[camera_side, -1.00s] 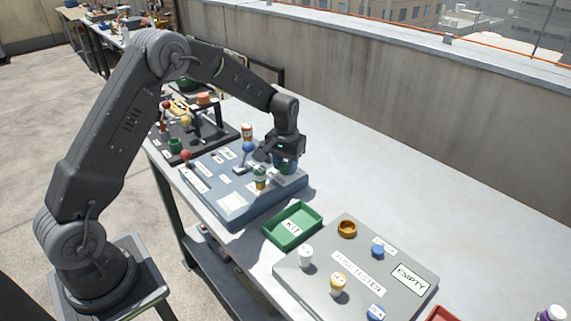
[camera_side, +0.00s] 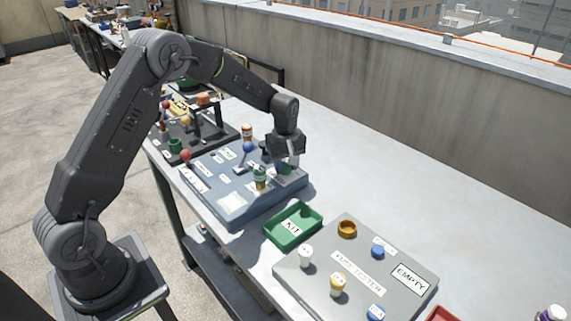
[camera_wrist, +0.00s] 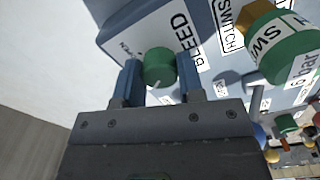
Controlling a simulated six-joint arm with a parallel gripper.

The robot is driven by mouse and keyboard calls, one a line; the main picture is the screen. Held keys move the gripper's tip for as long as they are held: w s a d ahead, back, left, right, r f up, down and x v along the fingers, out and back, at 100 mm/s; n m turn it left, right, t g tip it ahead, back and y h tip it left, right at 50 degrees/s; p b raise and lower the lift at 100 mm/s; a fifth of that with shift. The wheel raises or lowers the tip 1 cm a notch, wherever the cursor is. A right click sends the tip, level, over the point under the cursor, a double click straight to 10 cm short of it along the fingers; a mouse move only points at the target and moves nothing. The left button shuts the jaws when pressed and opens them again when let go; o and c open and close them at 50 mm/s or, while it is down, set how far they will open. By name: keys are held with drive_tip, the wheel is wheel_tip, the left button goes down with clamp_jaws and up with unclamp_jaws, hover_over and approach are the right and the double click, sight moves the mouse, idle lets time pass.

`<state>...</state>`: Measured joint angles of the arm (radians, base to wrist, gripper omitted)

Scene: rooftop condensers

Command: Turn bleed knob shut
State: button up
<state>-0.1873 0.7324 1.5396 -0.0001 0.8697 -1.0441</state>
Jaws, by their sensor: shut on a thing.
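The bleed knob (camera_wrist: 159,67) is a small green round knob on the blue-grey panel, beside a white label reading BLEED (camera_wrist: 186,40). It has a pale pointer mark on its near edge. My gripper (camera_wrist: 160,82) points down at the panel with one blue finger on each side of the knob, shut on it. In the side view my gripper (camera_side: 286,166) is at the panel's right back corner, and the knob there is mostly hidden by the fingers.
A green and white switch knob (camera_wrist: 285,45) stands close to the right in the wrist view. A green KIT tray (camera_side: 312,214) and a fuse tester (camera_side: 300,283) stand nearer the camera.

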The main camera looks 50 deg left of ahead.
sight(285, 165)
drive_tip(key=shift+n, duration=0.9)
drive_tip(key=o, duration=0.9)
wheel_tip(285, 165, up, 14)
drive_tip(key=shift+f, duration=0.1)
